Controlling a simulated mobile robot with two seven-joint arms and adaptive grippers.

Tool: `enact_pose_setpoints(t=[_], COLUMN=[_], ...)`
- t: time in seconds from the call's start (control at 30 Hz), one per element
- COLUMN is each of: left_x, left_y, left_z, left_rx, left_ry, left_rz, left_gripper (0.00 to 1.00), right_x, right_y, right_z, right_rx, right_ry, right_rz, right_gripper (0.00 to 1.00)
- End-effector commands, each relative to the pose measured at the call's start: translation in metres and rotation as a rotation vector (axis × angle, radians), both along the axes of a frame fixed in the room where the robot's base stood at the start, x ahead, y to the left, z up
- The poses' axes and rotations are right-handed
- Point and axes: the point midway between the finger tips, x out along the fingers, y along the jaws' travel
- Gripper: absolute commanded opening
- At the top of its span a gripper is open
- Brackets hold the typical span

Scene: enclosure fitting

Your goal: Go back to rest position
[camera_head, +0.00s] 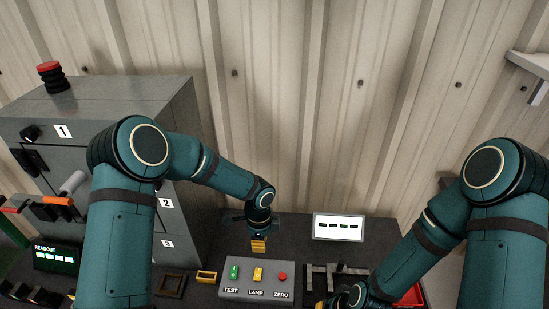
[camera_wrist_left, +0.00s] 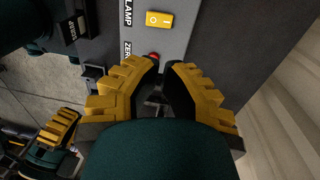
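My left arm comes in from the left, and its gripper (camera_head: 258,246) hangs above the dark worktop, just behind the control box. In the left wrist view its yellow-ridged fingers (camera_wrist_left: 164,64) have a narrow gap between them with nothing held. The red ZERO button shows just beyond the tips. My right gripper (camera_head: 335,299) is low near the front edge, partly hidden by its own wrist. Its yellow fingers also show at the lower left of the left wrist view (camera_wrist_left: 55,135), but their opening is unclear.
The control box (camera_head: 257,292) has green, yellow and red controls. A grey cabinet (camera_head: 185,130) stands left, with a readout (camera_head: 56,258) before it. A white display panel (camera_head: 338,227) stands behind.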

Motion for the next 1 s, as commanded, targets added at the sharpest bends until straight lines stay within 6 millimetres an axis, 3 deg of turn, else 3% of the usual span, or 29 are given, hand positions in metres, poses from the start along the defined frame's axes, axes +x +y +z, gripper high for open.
enact_pose_setpoints(t=[0.17, 0.27, 0.5, 0.7, 0.8, 0.93, 1.0], left_x=[-0.012, -0.037, -0.116, -0.157, -0.168, -0.173, -0.174], left_y=[-0.004, -0.013, -0.025, -0.005, 0.004, 0.011, 0.012], left_z=[-0.007, -0.019, -0.045, -0.052, -0.053, -0.053, -0.053], left_rx=[-0.035, -0.108, -0.282, -0.299, -0.291, -0.286, -0.285], left_ry=[0.014, 0.043, 0.140, 0.142, 0.126, 0.113, 0.112], left_rz=[0.063, 0.222, 0.938, 1.471, 1.621, 1.704, 1.713], left_gripper=[0.00, 0.00, 0.00, 0.00, 0.00, 0.51, 0.55], right_x=[0.000, 0.000, 0.000, 0.000, 0.000, 0.000, 0.000], right_y=[0.000, 0.000, 0.000, 0.000, 0.000, 0.000, 0.000], right_z=[0.000, 0.000, 0.000, 0.000, 0.000, 0.000, 0.000], right_rx=[0.000, 0.000, 0.000, 0.000, 0.000, 0.000, 0.000], right_ry=[0.000, 0.000, 0.000, 0.000, 0.000, 0.000, 0.000], right_rz=[0.000, 0.000, 0.000, 0.000, 0.000, 0.000, 0.000], right_gripper=[0.00, 0.00, 0.00, 0.00, 0.00, 0.00, 0.00])
